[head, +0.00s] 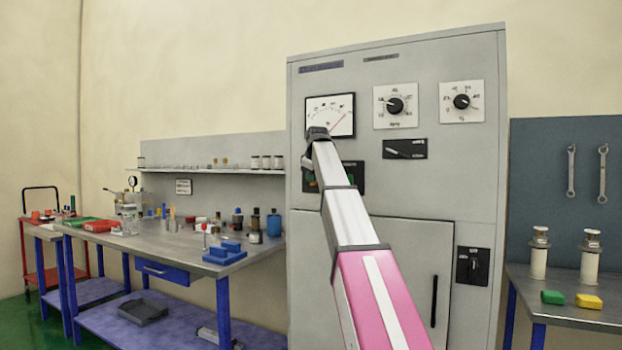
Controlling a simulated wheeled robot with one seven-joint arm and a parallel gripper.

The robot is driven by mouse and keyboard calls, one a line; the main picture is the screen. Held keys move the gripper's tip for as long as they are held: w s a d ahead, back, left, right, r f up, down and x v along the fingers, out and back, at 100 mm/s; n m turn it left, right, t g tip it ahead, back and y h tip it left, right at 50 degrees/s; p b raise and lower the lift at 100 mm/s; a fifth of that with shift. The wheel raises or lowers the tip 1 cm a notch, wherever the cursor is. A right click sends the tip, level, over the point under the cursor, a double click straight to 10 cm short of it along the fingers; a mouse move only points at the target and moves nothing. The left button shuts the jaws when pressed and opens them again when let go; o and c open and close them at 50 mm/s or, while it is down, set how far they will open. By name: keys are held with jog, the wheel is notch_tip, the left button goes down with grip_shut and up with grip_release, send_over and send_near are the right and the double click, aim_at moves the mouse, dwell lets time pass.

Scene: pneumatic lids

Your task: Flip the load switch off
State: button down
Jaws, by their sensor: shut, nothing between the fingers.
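A tall grey cabinet (430,190) carries the controls, with labels too small to read. A black switch plate (472,266) with a small lever sits low on its right side; I cannot tell if it is the load switch or which way it is set. A black panel (352,176) with a green part is half hidden behind my arm. A black slot with a pale lever (405,149) is under the dials. My gripper (314,134) is small and dark at the arm's end, shut and empty, overlapping the lower left of the white meter (330,115).
Two knob dials (395,105) (461,101) are at the upper right of the cabinet. A door handle (434,301) stands out below. A cluttered workbench (190,258) is left. A side table (570,310) with two cylinders and coloured blocks is right, below hanging wrenches (602,174).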

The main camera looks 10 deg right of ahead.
jog(key=shift+w+d+f, duration=0.1)
dwell(0.4)
jog(key=shift+r, duration=0.8)
